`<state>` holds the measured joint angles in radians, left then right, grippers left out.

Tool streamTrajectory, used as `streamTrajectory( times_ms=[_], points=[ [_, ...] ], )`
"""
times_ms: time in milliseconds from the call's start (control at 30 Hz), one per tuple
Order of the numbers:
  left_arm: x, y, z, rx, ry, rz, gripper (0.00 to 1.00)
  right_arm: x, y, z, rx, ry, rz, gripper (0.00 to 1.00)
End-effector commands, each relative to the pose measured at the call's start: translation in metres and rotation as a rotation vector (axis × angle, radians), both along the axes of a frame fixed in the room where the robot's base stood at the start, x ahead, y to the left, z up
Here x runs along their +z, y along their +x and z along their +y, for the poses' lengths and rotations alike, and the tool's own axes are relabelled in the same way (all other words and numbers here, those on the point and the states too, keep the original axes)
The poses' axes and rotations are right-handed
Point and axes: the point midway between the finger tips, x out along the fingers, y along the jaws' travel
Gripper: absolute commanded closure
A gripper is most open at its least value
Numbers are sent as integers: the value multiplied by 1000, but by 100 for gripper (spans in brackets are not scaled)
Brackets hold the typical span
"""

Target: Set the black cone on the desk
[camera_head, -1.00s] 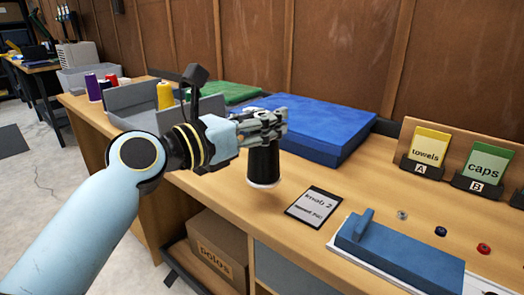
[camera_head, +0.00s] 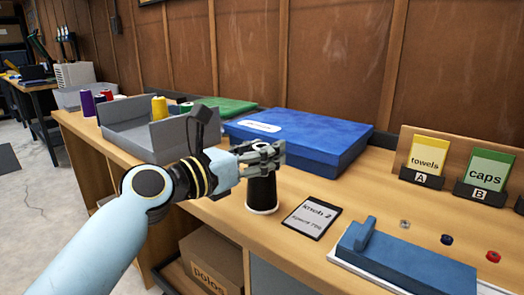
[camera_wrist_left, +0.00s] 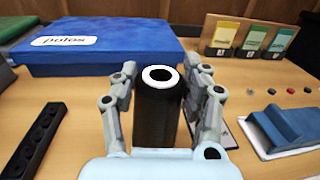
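The black cone (camera_head: 262,195) is upright, with a pale rim at its base and a white ring at its top. My left gripper (camera_head: 262,158) has its fingers around the cone's upper part. In the left wrist view, the cone (camera_wrist_left: 158,115) is between the two fingers of the left gripper (camera_wrist_left: 162,90), which look closed against its sides. The cone's base is at or very near the wooden desk top (camera_head: 225,212); I cannot tell whether it touches. My right gripper is not in view.
A dark-bordered card (camera_head: 312,218) lies right of the cone. Behind are a blue box (camera_head: 300,140) and a green one (camera_head: 225,104). A grey tray (camera_head: 165,143) with thread cones nearby is at left. A blue block-shaped device (camera_head: 405,262) and small knobs are at right.

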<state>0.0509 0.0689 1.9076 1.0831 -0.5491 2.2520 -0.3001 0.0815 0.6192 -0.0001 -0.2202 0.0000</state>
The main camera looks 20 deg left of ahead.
Motion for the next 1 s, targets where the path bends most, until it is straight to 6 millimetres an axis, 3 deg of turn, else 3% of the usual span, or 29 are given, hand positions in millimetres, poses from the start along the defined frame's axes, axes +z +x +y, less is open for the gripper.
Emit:
streamTrajectory(
  times_ms=[100,467,1000],
  points=[
    [0,0,0,0,0,0,37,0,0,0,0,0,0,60],
    [3,-4,3,1,2,1,37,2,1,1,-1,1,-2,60],
    [2,-97,51,-1,4,1,37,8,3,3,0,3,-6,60]
  ],
)
